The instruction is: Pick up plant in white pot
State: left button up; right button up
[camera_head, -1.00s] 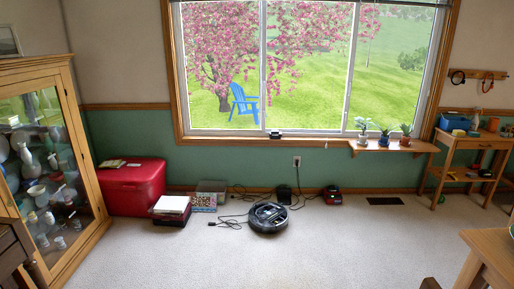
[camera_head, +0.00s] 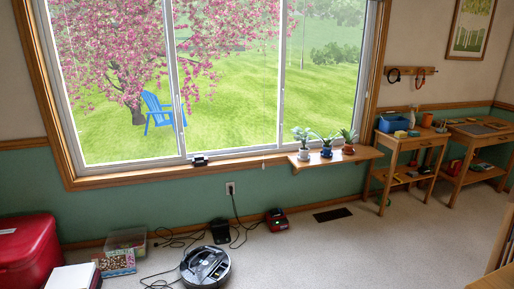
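The plant in the white pot (camera_head: 304,147) stands upright on a small wooden shelf (camera_head: 338,160) below the right part of the window. It is the leftmost of three potted plants in a row. Next to it is a plant in a blue pot (camera_head: 326,152), then one in a reddish-brown pot (camera_head: 348,147). Neither of my grippers shows in this view.
A black robot vacuum (camera_head: 205,266) with cords sits on the carpet below the window. A red chest (camera_head: 25,250) and a white box (camera_head: 72,277) are at the left. Wooden side tables (camera_head: 408,142) stand at the right. Carpet below the shelf is clear.

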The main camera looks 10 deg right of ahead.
aim_at(304, 152)
jog(key=i+l+z, duration=0.1)
jog(key=i+z, duration=0.35)
jog(key=i, duration=0.45)
jog(key=i+j+z, duration=0.2)
jog(key=i+z, duration=0.3)
jog(key=i, duration=0.4)
